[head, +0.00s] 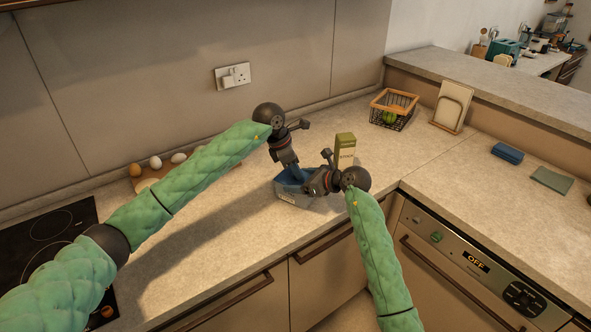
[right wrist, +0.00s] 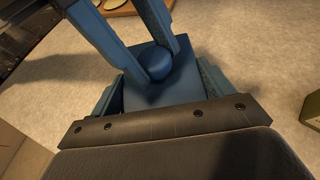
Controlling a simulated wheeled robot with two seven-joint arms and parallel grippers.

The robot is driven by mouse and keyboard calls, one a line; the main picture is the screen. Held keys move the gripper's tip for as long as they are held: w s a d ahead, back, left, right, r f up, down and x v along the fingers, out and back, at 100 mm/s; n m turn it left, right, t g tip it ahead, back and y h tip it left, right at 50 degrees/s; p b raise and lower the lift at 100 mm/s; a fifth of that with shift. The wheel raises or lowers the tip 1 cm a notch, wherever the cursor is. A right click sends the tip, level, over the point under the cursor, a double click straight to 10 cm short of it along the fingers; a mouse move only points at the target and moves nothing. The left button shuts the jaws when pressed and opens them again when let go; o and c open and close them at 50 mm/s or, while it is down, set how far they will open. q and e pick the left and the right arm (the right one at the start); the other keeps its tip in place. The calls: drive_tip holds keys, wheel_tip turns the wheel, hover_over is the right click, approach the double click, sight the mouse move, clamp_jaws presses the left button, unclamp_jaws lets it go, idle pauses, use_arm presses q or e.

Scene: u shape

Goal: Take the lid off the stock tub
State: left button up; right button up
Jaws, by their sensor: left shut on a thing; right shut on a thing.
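The stock tub (head: 293,198) is a small grey-blue box with a pale label on its front, standing on the counter. Its blue lid (right wrist: 165,88) has a round knob (right wrist: 157,65) and appears to be on the tub; any gap is hidden. My left gripper (head: 293,174) comes down from above, and its fingers are shut on the knob. It also shows in the right wrist view (right wrist: 148,58). My right gripper (head: 306,186) reaches in from the right, with its fingers (right wrist: 160,92) on either side, shut on the tub. Both grippers partly hide the tub in the head view.
A green carton (head: 344,150) stands close behind the tub. A wire basket (head: 393,108), an upright board (head: 452,108) and a blue block (head: 507,153) are farther right. Eggs (head: 155,162) on a board and a black hob (head: 45,235) are left. The counter's front is clear.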

use_arm(q)
drive_tip(key=shift+r, duration=1)
clamp_jaws()
use_arm(e)
drive_tip(key=shift+d+f, duration=0.1)
drive_tip(key=shift+f, duration=0.4)
drive_tip(key=shift+s, duration=0.1)
use_arm(q)
drive_tip(key=shift+w+r, duration=0.1)
drive_tip(key=shift+r, duration=0.05)
drive_tip(key=shift+r+g, duration=0.15)
drive_tip(key=shift+g, duration=0.65)
use_arm(e)
drive_tip(key=shift+r, duration=0.15)
drive_tip(key=shift+r, duration=0.1)
use_arm(q)
drive_tip(key=shift+r, duration=1.05)
